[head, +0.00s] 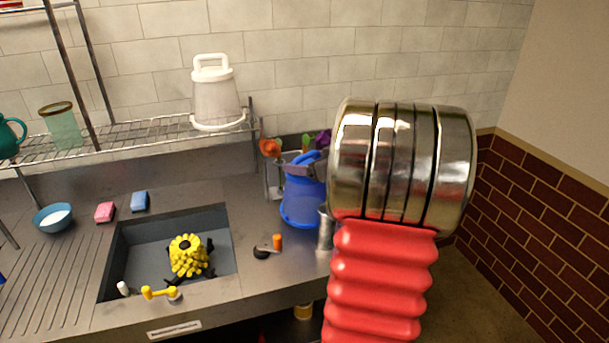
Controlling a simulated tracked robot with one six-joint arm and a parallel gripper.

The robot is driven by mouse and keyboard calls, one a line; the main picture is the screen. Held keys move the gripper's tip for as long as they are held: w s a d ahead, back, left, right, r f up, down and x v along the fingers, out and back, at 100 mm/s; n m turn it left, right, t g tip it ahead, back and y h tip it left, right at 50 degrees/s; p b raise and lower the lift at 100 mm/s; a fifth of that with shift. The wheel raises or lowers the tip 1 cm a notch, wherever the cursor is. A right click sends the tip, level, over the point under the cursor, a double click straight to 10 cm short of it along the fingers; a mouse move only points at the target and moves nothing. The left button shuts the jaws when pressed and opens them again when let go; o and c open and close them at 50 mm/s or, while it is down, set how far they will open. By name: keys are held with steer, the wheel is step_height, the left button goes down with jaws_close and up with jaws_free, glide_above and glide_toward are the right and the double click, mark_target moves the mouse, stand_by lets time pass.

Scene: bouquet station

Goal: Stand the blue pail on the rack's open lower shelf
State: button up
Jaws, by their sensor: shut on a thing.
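The blue pail (300,203) is upright at the right end of the steel counter, with its blue handle at the top. My gripper (299,160) is at the pail's top, shut on it at the handle; the fingertips show only in part. I cannot tell whether the pail's base touches the counter. My arm's chrome and red links cover the area just right of it. The rack's open lower shelf (150,136) is a wire shelf along the tiled wall, left of the pail and higher than the counter.
A white lidded container (216,98) stands at the shelf's right; a green glass (62,127) and a teal pitcher (8,136) are at left. Bare wire lies between glass and container. Flowers (270,147) are behind the pail. A metal cup (325,229) is close by. The sink (122,262) is left.

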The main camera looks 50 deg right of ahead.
steer(key=shift+f, duration=1.9)
steer(key=o, duration=2)
steer(key=shift+o, duration=0.2)
steer(key=v, duration=1.2)
